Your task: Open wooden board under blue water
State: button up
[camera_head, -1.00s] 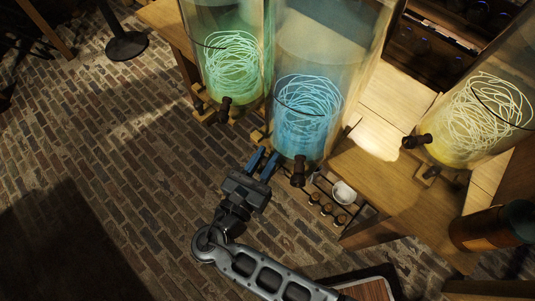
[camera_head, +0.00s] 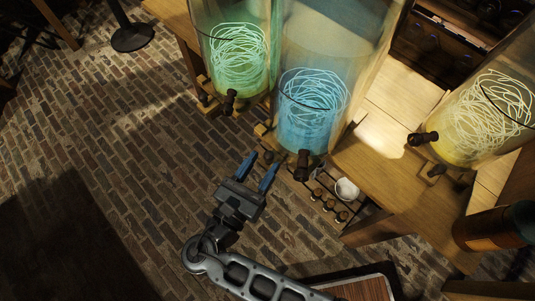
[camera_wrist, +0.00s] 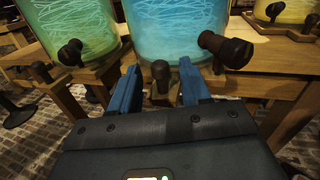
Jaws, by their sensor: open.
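The blue water jar (camera_head: 310,105) is a tall glass cylinder with glowing blue loops inside and a dark tap (camera_head: 302,165) low on its front. In the wrist view the blue jar (camera_wrist: 175,30) stands on a wooden ledge, with a small wooden knob (camera_wrist: 160,72) below it. A wooden front lies under the jar, but whether it is open is unclear. My gripper (camera_head: 258,172) is open and empty, in front of and below the jar. In the wrist view, my gripper's (camera_wrist: 158,85) blue fingers stand either side of the knob, apart from it.
A green jar (camera_head: 238,60) stands left and a yellow jar (camera_head: 490,115) right, both with dark taps. The blue jar's tap (camera_wrist: 225,48) is close to my right finger. A rack with a white bowl (camera_head: 346,189) sits below.

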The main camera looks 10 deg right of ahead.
jog(key=shift+v, duration=2.05)
jog(key=s+d+f+m+g+y, duration=0.6)
jog(key=s+d+f+m+y, duration=0.4)
jog(key=s+f, duration=0.35)
jog(key=s+d+r+m+t, duration=0.2)
jog(key=r+m, duration=0.4)
jog(key=r, duration=0.4)
jog(key=s+d+r+m+t+y, duration=0.1)
jog(key=s+d+r+m, duration=0.3)
jog(key=r, duration=0.6)
jog(key=s+d+r+m+t, duration=0.3)
jog(key=d+r+m+t, duration=0.1)
jog(key=r+m, duration=0.5)
jog(key=shift+d+r, duration=0.55)
jog(key=shift+d, duration=0.25)
